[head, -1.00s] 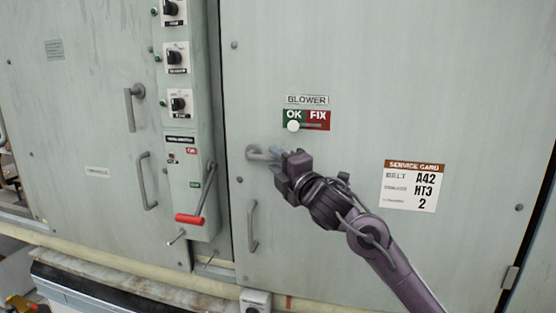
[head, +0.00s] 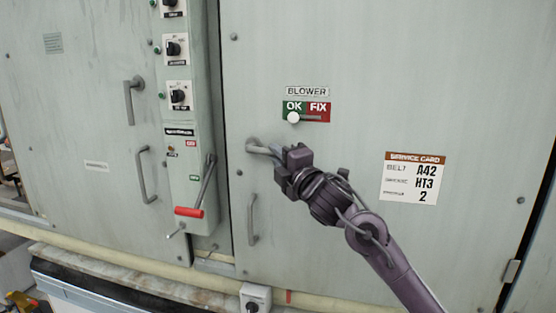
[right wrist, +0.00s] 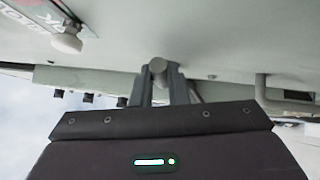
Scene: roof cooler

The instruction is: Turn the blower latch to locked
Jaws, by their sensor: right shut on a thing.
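The blower door (head: 330,210) is a pale green panel with a BLOWER label (head: 307,91) above a green and red OK/FIX plate (head: 318,112). The plate's white knob (head: 293,118) sits at the OK end. Below it the grey blower latch (head: 256,146) points roughly sideways to the right from its pivot. My right gripper (head: 281,158) is shut on the latch handle. In the right wrist view the two fingers (right wrist: 160,88) close around the latch's round end (right wrist: 158,66). My left gripper is not in view.
A grey pull handle (head: 252,220) is below the latch on the same door. To the left, a control strip (head: 178,120) carries knobs and a red-gripped lever (head: 190,212). A service card (head: 412,178) is at the right.

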